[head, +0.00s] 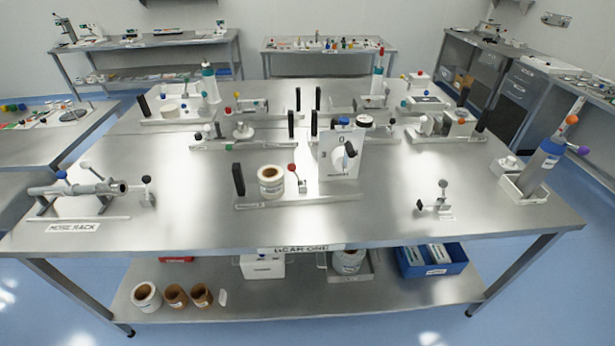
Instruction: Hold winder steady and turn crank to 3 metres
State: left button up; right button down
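A white upright box that looks like the winder (327,172) stands on the steel table, right of the middle. A crank with a black knob (350,149) sits at the right of the dial. Neither of my grippers is in view, and nothing touches the winder.
A base with a black post and white roll (271,182) stands left of the winder. A nose rack (75,190) is at the left, a grey cylinder in a stand (541,165) at the right. Several fixtures stand behind. The steel table's (390,225) front is mostly clear.

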aim_at(342, 156)
jog(key=i, duration=0.85)
jog(key=k, duration=0.35)
